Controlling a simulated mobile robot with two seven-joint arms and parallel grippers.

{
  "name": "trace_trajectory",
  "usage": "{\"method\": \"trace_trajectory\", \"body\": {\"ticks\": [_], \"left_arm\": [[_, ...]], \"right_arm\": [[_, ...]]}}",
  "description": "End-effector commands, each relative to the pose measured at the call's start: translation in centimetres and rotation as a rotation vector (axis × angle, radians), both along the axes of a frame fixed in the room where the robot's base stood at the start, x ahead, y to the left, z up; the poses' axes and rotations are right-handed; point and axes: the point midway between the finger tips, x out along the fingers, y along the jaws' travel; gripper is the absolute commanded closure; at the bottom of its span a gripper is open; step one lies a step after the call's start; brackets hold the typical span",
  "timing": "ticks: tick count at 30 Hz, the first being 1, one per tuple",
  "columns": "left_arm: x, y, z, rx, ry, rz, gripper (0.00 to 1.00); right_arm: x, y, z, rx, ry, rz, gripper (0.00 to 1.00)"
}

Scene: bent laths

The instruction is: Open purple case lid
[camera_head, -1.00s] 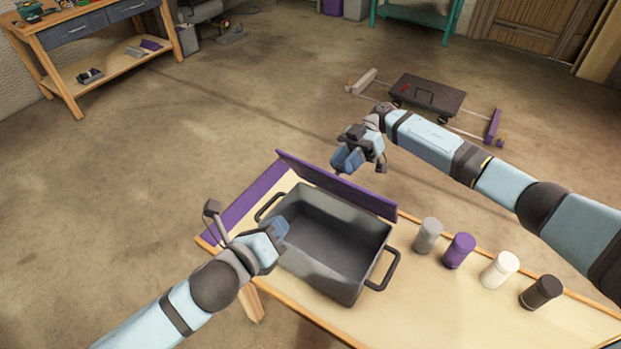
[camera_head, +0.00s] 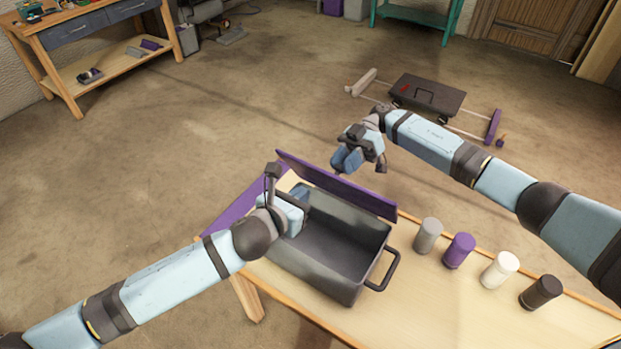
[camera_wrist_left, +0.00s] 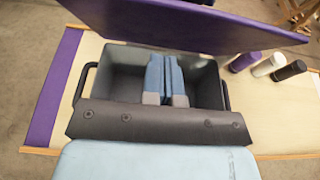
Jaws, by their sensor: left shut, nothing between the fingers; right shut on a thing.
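The dark grey case (camera_head: 318,262) stands on the table with its top open and its inside bare. Its purple lid (camera_head: 340,188) stands tilted up along the far side; it crosses the top of the left wrist view (camera_wrist_left: 180,25). My left gripper (camera_head: 303,205) is shut and empty, over the left end of the case opening. In the left wrist view its blue fingers (camera_wrist_left: 165,78) lie together in front of the case interior (camera_wrist_left: 205,85). My right gripper (camera_head: 343,165) is shut at the far side of the lid's upper edge; its exact contact with the lid is hard to see.
Grey (camera_head: 428,236), purple (camera_head: 459,251), white (camera_head: 499,270) and black (camera_head: 541,292) canisters stand on the table right of the case. A purple strip (camera_head: 232,214) covers the table's left end. A low dark cart (camera_head: 428,95) sits on the floor behind.

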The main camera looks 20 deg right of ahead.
Motion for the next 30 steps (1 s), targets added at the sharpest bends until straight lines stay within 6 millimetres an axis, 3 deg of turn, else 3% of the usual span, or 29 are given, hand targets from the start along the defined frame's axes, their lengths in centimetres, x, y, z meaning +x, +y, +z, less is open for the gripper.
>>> {"method": "trace_trajectory", "body": {"ticks": [3,9,30], "left_arm": [[1.2,-1.6,0.6,-0.002,0.0,-0.001,1.0],[2.4,-2.9,1.5,-0.001,0.0,0.0,1.0],[3.4,-4.0,2.5,0.0,-0.003,-0.002,1.0]], "right_arm": [[0.0,-0.1,0.1,-0.001,-0.001,-0.001,1.0],[0.0,-0.1,0.0,-0.001,-0.001,-0.001,1.0],[0.0,0.1,0.0,-0.001,0.0,0.002,1.0]]}}
